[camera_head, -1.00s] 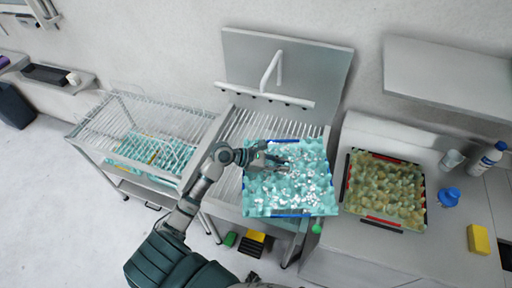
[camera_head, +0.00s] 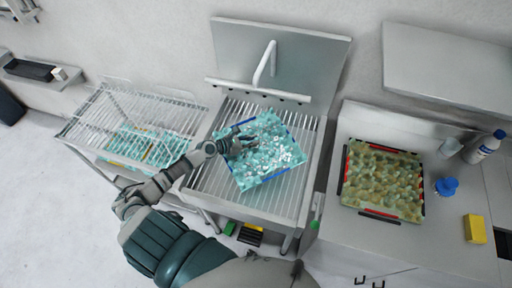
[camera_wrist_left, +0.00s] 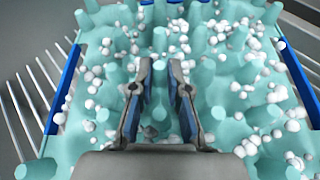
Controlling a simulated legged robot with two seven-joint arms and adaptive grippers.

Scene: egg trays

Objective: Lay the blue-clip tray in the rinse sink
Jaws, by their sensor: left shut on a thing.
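The blue-clip tray (camera_head: 268,133) is a teal egg tray with blue edge strips and white foam bits over it. It lies turned at an angle over the slatted rinse sink (camera_head: 283,203); I cannot tell whether it touches the slats. My left gripper (camera_head: 240,146) reaches in from the left to the tray's left half. In the left wrist view, my left gripper (camera_wrist_left: 166,82) is shut on a teal peg of the tray (camera_wrist_left: 228,105), with blue strips at both sides and slats beyond. My right gripper is not in view.
A wire rack (camera_head: 95,133) with another teal tray inside stands left of the sink. On the right counter lie a yellowish tray with red clips (camera_head: 363,212), a blue item (camera_head: 446,187), a bottle (camera_head: 484,150) and a yellow sponge (camera_head: 475,229). A faucet (camera_head: 264,66) rises behind the sink.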

